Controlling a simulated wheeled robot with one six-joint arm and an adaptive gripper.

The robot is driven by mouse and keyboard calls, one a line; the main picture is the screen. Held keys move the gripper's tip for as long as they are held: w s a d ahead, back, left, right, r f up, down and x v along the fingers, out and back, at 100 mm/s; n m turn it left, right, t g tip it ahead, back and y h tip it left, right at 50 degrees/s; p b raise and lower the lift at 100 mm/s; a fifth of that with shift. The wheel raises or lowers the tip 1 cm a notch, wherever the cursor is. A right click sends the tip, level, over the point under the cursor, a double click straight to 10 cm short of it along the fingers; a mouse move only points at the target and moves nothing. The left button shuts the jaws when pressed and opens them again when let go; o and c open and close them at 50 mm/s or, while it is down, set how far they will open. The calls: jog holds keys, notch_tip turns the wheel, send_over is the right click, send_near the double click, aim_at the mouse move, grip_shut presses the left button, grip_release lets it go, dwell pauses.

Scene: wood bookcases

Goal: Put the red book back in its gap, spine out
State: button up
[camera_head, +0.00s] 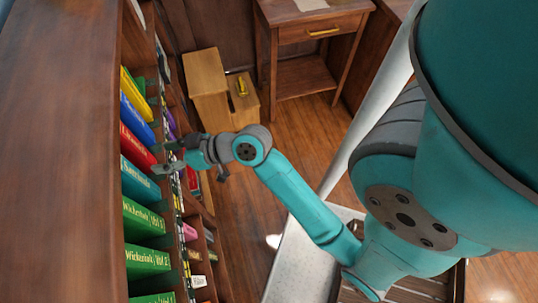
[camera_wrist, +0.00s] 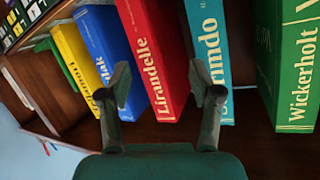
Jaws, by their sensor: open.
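The red book (camera_head: 137,150), lettered "Lirandelle", stands in the shelf row with its lettered spine facing out. In the wrist view the red book (camera_wrist: 150,50) is between a blue book (camera_wrist: 103,45) and a teal book (camera_wrist: 208,40). Its spine looks about level with theirs. My gripper (camera_head: 172,157) is at the row, in front of the red and teal books. In the wrist view my open gripper (camera_wrist: 160,80) has one finger over the blue-red side and one over the teal book. Nothing is visibly held; contact with the red book cannot be told.
A yellow book (camera_wrist: 75,55) leans beside the blue one. Green Wickerholt volumes (camera_head: 143,220) stand past the teal book, with a dark space before them in the wrist view. A wooden step stool (camera_head: 208,85) and a desk (camera_head: 310,30) stand behind. The floor (camera_head: 290,130) between is open.

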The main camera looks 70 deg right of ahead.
jog(key=s+a+f+m+h, duration=0.1)
jog(key=s+f+m+h, duration=0.1)
jog(key=s+f, duration=0.35)
jog(key=s+a+f+m+h, duration=0.1)
jog(key=s+f+h, duration=0.2)
jog(key=s, duration=0.6)
jog(key=s+r+n, duration=0.1)
jog(key=s+r, duration=0.1)
jog(key=s, duration=0.5)
jog(key=s+a+r+n+t, duration=0.1)
jog(key=s+r, duration=0.2)
jog(key=s, duration=0.5)
jog(key=shift+s+a+r+y, duration=0.25)
jog(key=shift+s+r+y, duration=0.05)
